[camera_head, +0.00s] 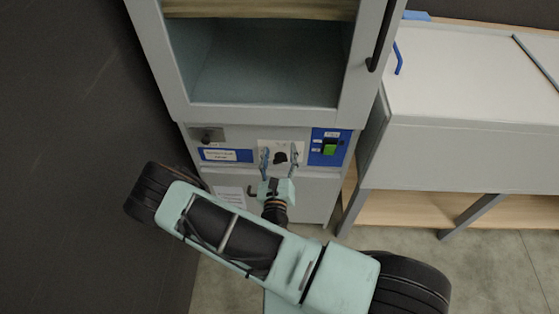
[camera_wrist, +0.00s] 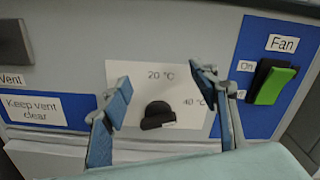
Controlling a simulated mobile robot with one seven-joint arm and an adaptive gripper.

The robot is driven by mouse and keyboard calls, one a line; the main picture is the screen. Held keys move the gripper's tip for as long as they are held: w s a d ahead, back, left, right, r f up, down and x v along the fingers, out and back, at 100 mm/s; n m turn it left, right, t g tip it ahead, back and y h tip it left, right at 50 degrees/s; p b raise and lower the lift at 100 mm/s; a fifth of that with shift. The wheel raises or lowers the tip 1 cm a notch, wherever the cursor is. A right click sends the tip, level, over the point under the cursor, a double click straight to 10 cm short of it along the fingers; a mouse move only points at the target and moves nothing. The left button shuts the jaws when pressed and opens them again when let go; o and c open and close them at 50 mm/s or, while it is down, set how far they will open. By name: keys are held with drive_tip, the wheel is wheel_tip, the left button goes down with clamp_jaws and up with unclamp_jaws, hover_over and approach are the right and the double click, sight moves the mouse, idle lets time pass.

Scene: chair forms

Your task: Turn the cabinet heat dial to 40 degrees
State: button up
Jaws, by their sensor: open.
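The cabinet (camera_head: 185,100) is grey with a glass-fronted upper part, and its control strip runs below that. The heat dial (camera_wrist: 158,115) is a black knob on a white plate (camera_wrist: 185,80) marked 20 °C above it and 40 °C to its right. In the head view the dial (camera_head: 280,158) shows as a dark spot between my fingers. My gripper (camera_wrist: 162,92) is open, with one blue-grey fingertip left of the dial and the other above right. Neither fingertip visibly touches the knob. Its exact pointer setting is hard to read. In the head view my gripper (camera_head: 279,157) is at the strip.
A green fan switch (camera_wrist: 273,85) on a blue panel is right of the dial. A vent control (camera_wrist: 12,42) and a "Keep vent clear" label (camera_wrist: 33,109) are at left. A white chest-like unit (camera_head: 470,100) stands right of the cabinet, and a dark wall (camera_head: 70,120) is left.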

drive_tip(key=shift+r, duration=2.05)
